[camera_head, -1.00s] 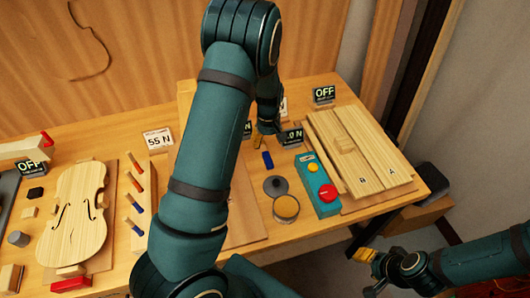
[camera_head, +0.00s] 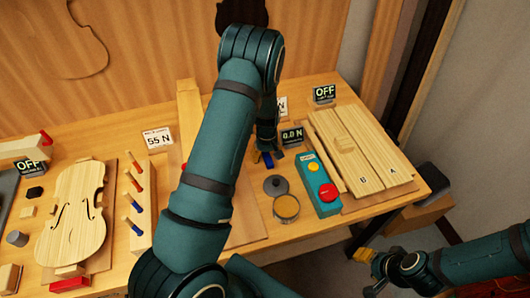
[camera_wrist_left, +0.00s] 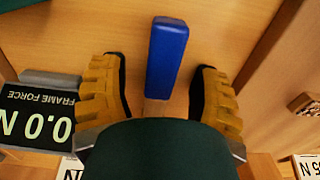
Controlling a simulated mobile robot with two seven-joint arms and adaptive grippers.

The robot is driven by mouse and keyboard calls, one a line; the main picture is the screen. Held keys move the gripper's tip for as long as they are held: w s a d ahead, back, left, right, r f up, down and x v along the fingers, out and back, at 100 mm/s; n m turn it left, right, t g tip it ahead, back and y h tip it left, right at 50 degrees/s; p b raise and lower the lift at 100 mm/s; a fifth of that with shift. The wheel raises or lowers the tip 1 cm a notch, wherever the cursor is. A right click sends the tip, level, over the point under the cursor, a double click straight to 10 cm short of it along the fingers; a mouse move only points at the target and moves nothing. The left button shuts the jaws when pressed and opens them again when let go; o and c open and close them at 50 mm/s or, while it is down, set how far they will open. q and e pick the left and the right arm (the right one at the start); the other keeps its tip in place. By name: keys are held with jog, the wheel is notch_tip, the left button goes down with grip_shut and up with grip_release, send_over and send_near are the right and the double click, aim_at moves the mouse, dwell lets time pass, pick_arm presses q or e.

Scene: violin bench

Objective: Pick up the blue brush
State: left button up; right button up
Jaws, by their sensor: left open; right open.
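The blue brush (camera_head: 268,160) is on the bench, partly hidden by my left gripper in the head view. In the left wrist view its blue block-shaped part (camera_wrist_left: 167,55) points up the picture, with a pale, narrower part below it running behind the dark gripper body. My left gripper (camera_head: 264,154) is open over the brush. Its two yellow ridged fingers (camera_wrist_left: 158,90) stand on either side of the brush, with visible gaps on both sides. My right gripper (camera_head: 374,272) is open and empty, off the bench at the lower right.
A round tin (camera_head: 286,208) and a dark lid (camera_head: 276,186) stand in front of the brush. A teal box with red and yellow buttons (camera_head: 320,184) is to the right. A "0.0 N" display (camera_head: 292,135) stands close beside my left gripper. A violin body (camera_head: 72,215) lies left.

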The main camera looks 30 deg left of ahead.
aim_at(267, 154)
pick_arm(q)
grip_shut()
jog(key=shift+r, duration=0.1)
notch_tip(267, 154, up, 10)
jog(key=shift+f+p, duration=0.1)
jog(key=shift+p, duration=0.25)
